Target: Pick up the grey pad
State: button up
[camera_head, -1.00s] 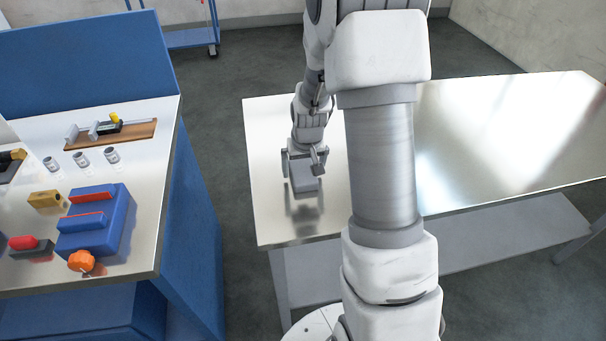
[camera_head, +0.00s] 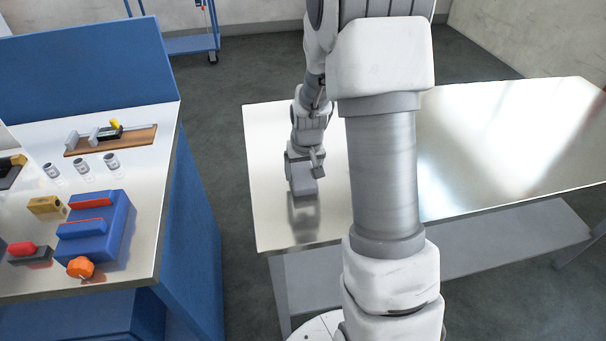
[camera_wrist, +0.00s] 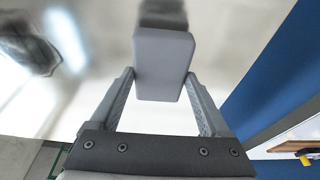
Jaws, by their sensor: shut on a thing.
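The grey pad (camera_head: 303,184) is a small block near the left end of the metal table. My gripper (camera_head: 303,168) is over it from behind, with its fingers at the pad's sides. In the wrist view, the pad (camera_wrist: 164,62) sits between the two fingers of my gripper (camera_wrist: 160,78), which are shut on it. The pad's dark reflection shows on the tabletop below it. I cannot tell whether the pad touches the table or is slightly above it.
The shiny metal table (camera_head: 480,130) is otherwise bare, though my arm hides part of it. A blue workbench (camera_head: 150,215) stands to the left across a gap, with a blue block (camera_head: 108,232), an orange knob (camera_head: 80,267) and several small parts. A blue cart (camera_head: 190,45) is behind.

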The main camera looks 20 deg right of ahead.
aim_at(302, 171)
notch_tip(302, 171, up, 3)
jog(key=shift+r, duration=0.15)
jog(key=w+d+r, duration=0.1)
jog(key=d+r, duration=0.5)
jog(key=d, duration=0.5)
jog(key=shift+w+d+r, duration=0.3)
jog(key=shift+w+r, duration=0.05)
jog(key=shift+r, duration=0.05)
jog(key=o, duration=0.7)
jog(key=c, duration=0.5)
jog(key=shift+c, duration=0.2)
jog(key=shift+f, duration=0.1)
